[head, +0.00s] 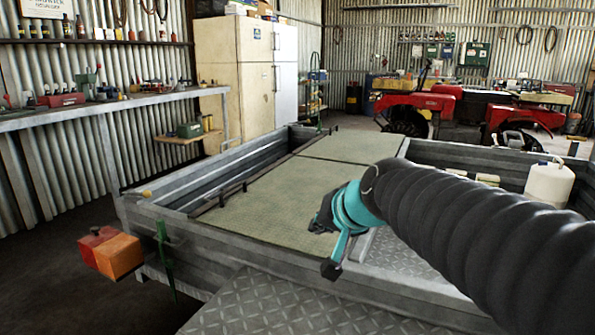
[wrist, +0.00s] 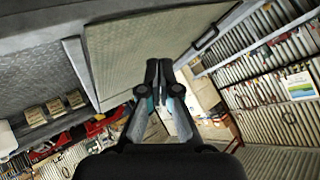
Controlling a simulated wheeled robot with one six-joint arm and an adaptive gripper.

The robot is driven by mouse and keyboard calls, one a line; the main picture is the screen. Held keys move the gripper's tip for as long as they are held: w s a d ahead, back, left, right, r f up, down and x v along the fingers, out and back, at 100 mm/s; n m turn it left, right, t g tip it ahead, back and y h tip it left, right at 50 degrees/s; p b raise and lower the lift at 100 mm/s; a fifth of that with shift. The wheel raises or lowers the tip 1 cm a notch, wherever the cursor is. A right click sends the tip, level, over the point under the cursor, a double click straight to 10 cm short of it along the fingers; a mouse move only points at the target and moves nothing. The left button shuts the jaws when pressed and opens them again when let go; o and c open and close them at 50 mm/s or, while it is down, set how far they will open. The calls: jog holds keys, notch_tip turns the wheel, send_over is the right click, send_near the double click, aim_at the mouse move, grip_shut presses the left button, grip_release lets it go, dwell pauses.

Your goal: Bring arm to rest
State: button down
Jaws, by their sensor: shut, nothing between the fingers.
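My arm, in a black ribbed sleeve, reaches in from the right of the head view. My gripper (head: 319,224) is at its end, past a teal wrist part, above the trailer. In the wrist view, my gripper (wrist: 158,70) has its two dark fingers together, with nothing seen between them. In the head view the fingers are small and partly hidden by the wrist.
A grey metal trailer (head: 228,251) lies under the arm, with greenish panels (head: 270,197) over part of it. A white container (head: 549,183) stands at its right. A workbench (head: 60,115) runs along the left wall. A red quad (head: 415,103) stands behind.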

jog(key=s+d+f+g+h, duration=0.1)
jog(key=s+d+f, duration=0.3)
jog(key=s, duration=0.3)
jog(key=s+d+f+n+g+h, duration=0.1)
jog(key=s+d+f+h, duration=0.1)
jog(key=s+d+f, duration=0.2)
jog(key=s+d+f+n+g+h, duration=0.1)
jog(key=s+d+f, duration=0.2)
jog(key=s, duration=0.7)
jog(key=shift+d+f+g, duration=0.15)
jog(key=shift+d+f, duration=0.05)
jog(key=shift+f, duration=0.5)
jog(key=shift+d+f+g, duration=0.15)
jog(key=shift+d+f, duration=0.05)
jog(key=shift+f, duration=0.45)
